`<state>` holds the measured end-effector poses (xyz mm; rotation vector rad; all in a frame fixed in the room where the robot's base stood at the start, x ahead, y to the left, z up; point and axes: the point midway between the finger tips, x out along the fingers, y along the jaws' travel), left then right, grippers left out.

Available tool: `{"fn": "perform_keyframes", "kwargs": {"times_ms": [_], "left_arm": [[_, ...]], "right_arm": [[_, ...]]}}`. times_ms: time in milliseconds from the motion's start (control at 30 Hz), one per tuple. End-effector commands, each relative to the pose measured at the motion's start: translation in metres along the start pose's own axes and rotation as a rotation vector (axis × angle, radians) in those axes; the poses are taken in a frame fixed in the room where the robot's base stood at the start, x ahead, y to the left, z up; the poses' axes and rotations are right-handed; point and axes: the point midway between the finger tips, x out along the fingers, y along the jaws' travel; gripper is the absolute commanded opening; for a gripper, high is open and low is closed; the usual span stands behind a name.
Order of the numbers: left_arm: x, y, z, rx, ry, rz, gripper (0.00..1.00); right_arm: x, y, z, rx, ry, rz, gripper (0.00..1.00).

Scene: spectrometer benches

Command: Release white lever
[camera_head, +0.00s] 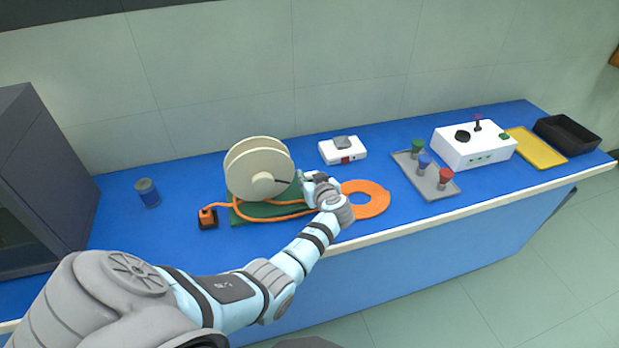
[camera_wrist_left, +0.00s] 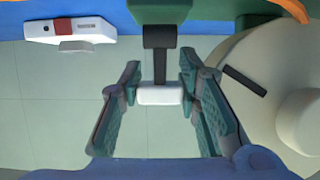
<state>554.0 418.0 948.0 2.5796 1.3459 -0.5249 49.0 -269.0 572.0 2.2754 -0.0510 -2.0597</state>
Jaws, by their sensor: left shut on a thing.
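The white lever (camera_wrist_left: 160,95) is a short white handle on a dark stem (camera_wrist_left: 161,62) that runs to a green mount. It lies between the two fingers of my left gripper (camera_wrist_left: 158,84) in the left wrist view, and the gripper is shut on it. In the head view my left gripper (camera_head: 313,182) is just right of the cream reel (camera_head: 258,168), which stands on a green base (camera_head: 243,212). The lever is mostly hidden there by the gripper. The reel's disc also shows at the right of the wrist view (camera_wrist_left: 240,115). My right gripper is in neither view.
An orange coil (camera_head: 372,198) lies right of the gripper. A white device (camera_head: 342,151) is behind. Grey tray (camera_head: 432,187), white control box (camera_head: 470,147), yellow tray (camera_head: 538,148) stand at right.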

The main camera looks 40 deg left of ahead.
Motion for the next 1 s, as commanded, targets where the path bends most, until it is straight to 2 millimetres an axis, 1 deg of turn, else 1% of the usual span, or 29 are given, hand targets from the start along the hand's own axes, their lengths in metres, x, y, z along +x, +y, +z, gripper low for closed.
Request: {"fn": "perform_keyframes", "kwargs": {"times_ms": [100, 233, 367, 567, 600, 667, 1000], "left_arm": [[0.002, 0.0, -0.006, -0.002, -0.094, -0.001, 0.03], [0.007, -0.001, -0.006, -0.002, -0.244, -0.002, 0.03], [0.01, -0.002, -0.001, -0.001, -0.313, -0.001, 0.03], [0.011, -0.002, 0.0, -0.002, -0.313, -0.001, 0.03], [0.011, -0.002, 0.0, -0.002, -0.312, -0.001, 0.32], [0.011, -0.002, 0.0, -0.002, -0.312, -0.001, 0.4], [0.009, -0.002, -0.001, -0.003, -0.31, -0.001, 0.4]], "right_arm": [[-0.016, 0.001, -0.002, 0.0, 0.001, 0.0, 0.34], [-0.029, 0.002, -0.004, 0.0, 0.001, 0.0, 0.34], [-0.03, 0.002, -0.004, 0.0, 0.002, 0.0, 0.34], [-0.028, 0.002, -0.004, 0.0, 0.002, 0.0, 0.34], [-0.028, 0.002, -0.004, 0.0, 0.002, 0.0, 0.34], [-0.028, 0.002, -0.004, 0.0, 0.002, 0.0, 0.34], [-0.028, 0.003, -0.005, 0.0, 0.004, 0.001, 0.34]]}}
